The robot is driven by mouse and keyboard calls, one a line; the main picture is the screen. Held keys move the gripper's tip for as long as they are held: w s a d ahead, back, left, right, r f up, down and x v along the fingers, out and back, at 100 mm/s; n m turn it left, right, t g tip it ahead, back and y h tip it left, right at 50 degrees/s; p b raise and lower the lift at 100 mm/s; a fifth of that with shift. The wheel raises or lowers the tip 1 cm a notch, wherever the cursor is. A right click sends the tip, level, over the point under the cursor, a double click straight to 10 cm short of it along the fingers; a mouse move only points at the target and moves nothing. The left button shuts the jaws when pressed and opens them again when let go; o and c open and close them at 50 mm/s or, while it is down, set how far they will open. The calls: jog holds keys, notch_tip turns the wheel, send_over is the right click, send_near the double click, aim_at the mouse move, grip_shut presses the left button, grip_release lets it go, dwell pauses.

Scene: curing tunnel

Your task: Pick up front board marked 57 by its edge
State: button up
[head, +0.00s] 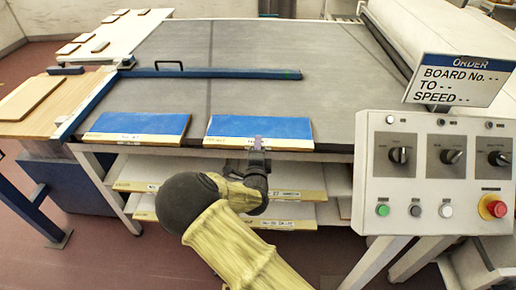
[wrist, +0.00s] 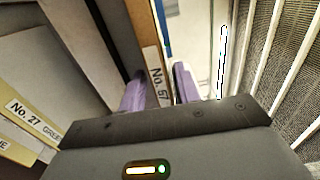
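The front board marked 57 (head: 262,128) is blue on top with a pale front edge. It lies flat at the front of the dark belt in the head view. My gripper (head: 257,143) is at the middle of its front edge. In the wrist view the label "No. 57" shows on the board's edge (wrist: 153,62), between my gripper's two purple fingers (wrist: 160,88). The fingers stand apart, one on either side of the edge. I see no clear contact, and the fingertips are partly hidden.
Another blue board (head: 137,127) lies to the left on the belt (head: 230,95). Shelves below hold several labelled boards, one marked No. 27 (wrist: 30,118). A control panel (head: 436,170) and an order sign (head: 460,80) stand at the right. A blue bar (head: 215,74) crosses the belt.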

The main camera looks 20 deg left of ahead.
grip_shut()
jog(key=shift+r, duration=0.1)
jog(key=shift+r+p, duration=0.45)
jog(key=shift+r, duration=1.1)
jog(key=shift+f, duration=0.1)
